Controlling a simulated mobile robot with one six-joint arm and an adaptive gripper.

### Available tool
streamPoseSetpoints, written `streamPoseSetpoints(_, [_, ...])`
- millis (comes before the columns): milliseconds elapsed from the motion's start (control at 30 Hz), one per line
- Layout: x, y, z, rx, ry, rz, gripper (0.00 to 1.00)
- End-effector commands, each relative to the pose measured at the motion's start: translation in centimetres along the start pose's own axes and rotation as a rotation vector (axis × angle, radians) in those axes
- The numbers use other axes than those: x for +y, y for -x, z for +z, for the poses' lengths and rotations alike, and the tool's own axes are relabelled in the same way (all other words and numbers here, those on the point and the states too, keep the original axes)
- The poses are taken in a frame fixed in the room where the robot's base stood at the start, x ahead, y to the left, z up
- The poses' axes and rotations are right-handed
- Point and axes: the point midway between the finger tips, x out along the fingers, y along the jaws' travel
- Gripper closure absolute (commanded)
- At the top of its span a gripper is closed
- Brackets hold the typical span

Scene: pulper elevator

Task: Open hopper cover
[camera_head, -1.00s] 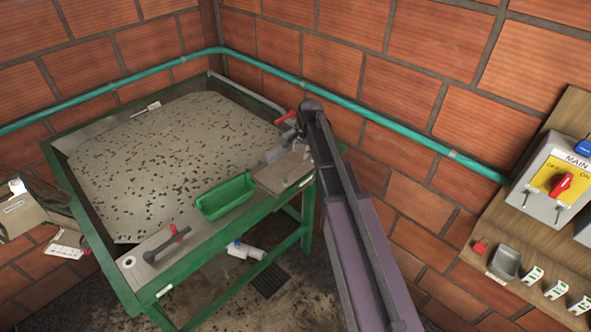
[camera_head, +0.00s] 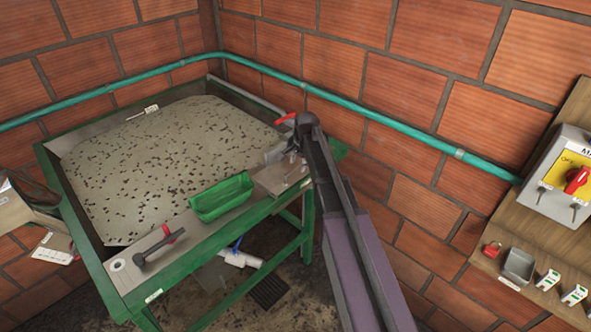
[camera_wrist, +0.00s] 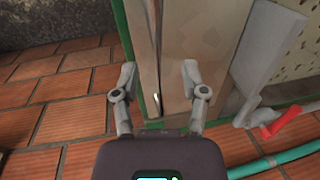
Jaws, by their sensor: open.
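A green-framed table (camera_head: 83,228) holds a wide grey surface with dark specks (camera_head: 165,150). I cannot tell for sure which part is the hopper cover. My gripper (camera_wrist: 159,71) is open, its two fingers apart and nothing gripped. In the wrist view, a tan plate (camera_wrist: 190,40) with a thin metal bar (camera_wrist: 156,50) lies beyond and between the fingers. In the head view, my arm reaches the table's right corner, by a small plate (camera_head: 268,184); the gripper itself is mostly hidden there. A red-handled lever (camera_head: 286,118) is just beyond, and shows at right in the wrist view (camera_wrist: 285,119).
A green tray (camera_head: 222,198) and a second lever (camera_head: 160,247) are on the table's front edge. A teal pipe (camera_head: 400,125) runs along the brick wall. A board with a switch box (camera_head: 565,185) is at right. A drain grate (camera_head: 268,291) is in the floor.

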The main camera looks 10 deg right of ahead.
Motion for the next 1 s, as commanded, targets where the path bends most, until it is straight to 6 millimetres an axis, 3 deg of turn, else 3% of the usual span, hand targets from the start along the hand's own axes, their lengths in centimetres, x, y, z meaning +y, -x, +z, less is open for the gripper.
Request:
streamPoseSetpoints(533, [-0.01, -0.73, 0.00, 0.000, 0.000, 0.000, 0.43])
streamPoseSetpoints(567, [-0.01, -0.73, 0.00, 0.000, 0.000, 0.000, 0.49])
streamPoseSetpoints(733, [-0.01, -0.73, 0.01, 0.000, 0.000, 0.000, 1.00])
streamPoseSetpoints(1000, [0.12, -0.69, 0.07, 0.000, 0.001, -0.002, 1.00])
